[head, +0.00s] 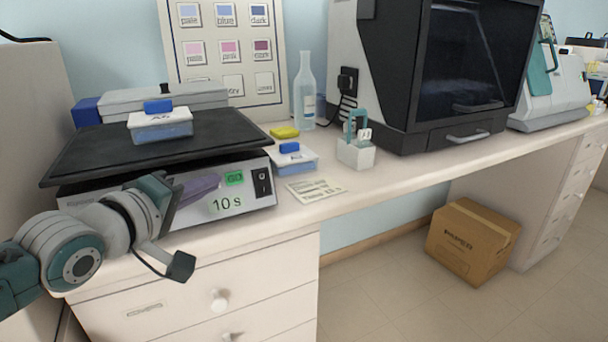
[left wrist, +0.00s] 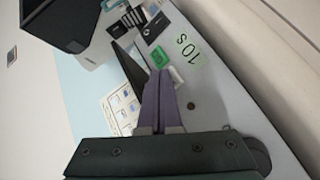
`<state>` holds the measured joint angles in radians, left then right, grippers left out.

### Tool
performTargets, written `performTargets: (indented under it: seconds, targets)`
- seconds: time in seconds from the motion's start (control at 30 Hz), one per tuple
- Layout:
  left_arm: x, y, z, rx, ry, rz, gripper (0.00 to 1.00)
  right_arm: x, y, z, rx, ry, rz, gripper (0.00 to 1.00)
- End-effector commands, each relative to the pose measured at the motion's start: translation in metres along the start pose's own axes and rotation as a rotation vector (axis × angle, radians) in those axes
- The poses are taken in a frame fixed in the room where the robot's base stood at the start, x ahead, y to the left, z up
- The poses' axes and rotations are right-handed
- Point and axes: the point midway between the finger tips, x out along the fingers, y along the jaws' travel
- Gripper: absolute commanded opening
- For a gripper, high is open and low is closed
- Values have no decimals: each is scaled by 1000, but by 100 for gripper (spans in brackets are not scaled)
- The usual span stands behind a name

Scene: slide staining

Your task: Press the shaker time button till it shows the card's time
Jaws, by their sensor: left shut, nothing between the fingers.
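The shaker (head: 262,200) stands on the counter at the left, with a black platform (head: 90,155) on top. Its green display (head: 227,203) reads 10 s; the display also shows in the left wrist view (left wrist: 187,50). A green GO button (head: 234,178) and a black rocker switch (head: 262,183) are on its front. My left gripper (head: 216,181) is shut and empty, its purple fingers in front of the panel left of GO.
Another lidded box (head: 292,160), a yellow item (head: 284,132), a bottle (head: 305,95) and a white holder (head: 356,153) stand to the right. The counter's front edge and drawers (head: 200,290) lie below my gripper.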

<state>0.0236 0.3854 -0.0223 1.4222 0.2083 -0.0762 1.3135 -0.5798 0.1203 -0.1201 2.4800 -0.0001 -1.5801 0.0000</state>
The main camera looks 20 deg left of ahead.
Motion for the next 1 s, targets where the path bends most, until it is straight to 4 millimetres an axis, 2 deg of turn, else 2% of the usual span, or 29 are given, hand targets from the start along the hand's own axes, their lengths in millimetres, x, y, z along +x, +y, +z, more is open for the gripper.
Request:
performTargets:
  seconds: [1.0]
  targets:
    - [6,-5,-4,0,0,1,0,7,0,2,0,0,0,68]
